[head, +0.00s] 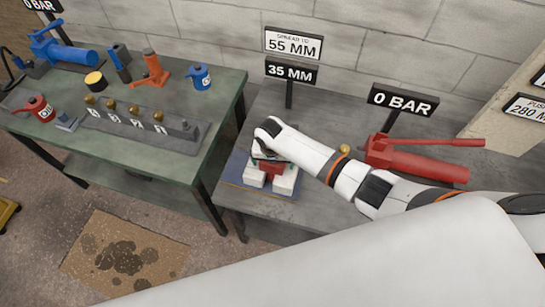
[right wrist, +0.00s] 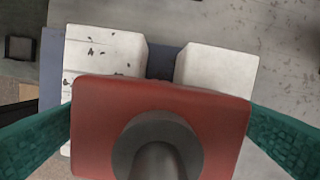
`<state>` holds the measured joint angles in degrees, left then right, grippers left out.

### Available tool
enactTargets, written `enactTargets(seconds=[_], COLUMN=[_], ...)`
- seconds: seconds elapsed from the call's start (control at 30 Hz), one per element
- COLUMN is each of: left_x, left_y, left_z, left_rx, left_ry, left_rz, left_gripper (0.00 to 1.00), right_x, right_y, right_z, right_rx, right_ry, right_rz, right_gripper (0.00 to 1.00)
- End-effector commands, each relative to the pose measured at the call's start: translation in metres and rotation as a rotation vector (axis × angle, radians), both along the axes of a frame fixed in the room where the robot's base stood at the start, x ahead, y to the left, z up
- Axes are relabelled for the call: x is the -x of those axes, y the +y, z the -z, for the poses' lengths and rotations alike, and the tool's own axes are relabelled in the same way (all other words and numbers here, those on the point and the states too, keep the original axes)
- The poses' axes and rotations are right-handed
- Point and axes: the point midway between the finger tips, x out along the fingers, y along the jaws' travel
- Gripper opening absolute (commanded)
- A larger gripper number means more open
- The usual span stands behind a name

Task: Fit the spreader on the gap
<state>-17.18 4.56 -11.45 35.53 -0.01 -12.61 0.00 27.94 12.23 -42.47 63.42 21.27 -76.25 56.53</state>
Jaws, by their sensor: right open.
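The red spreader (head: 272,169) sits at two white blocks (head: 285,184) on a blue plate (head: 236,170) on the grey bench. In the right wrist view the red spreader body (right wrist: 95,125), with a dark round fitting (right wrist: 160,150), covers the near part of the white blocks (right wrist: 215,70). The gap between them (right wrist: 162,62) shows beyond its edge. I cannot tell how deep it sits in the gap. My right gripper (head: 268,158) is above it, open, with green fingers (right wrist: 158,112) on either side of the red body. My left gripper is not in view.
Signs read "SPREAD TO 55 MM" (head: 293,44) and "35 MM" (head: 291,72). A red hand pump (head: 415,162) under a "0 BAR" sign (head: 402,100) lies right of my arm. The green table (head: 215,98) at left holds a grey fitting rack (head: 150,129) and several tools.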

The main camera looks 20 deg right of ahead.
Motion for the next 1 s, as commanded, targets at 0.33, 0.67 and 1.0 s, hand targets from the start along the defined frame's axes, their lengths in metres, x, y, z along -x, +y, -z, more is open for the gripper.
enactTargets(seconds=[0.33, 0.67, 1.0], left_x=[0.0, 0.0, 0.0], left_y=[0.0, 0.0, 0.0], left_z=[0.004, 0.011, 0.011], left_rx=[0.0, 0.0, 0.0], left_ry=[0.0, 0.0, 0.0], left_rz=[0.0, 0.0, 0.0], left_gripper=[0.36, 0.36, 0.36], right_x=[0.004, 0.009, 0.01], right_y=[0.004, 0.008, 0.009], right_z=[-0.056, -0.112, -0.121], right_rx=[-0.004, -0.004, -0.002], right_ry=[-0.008, -0.008, -0.007], right_rz=[-0.001, 0.0, -0.001], right_gripper=[1.0, 1.0, 1.0])
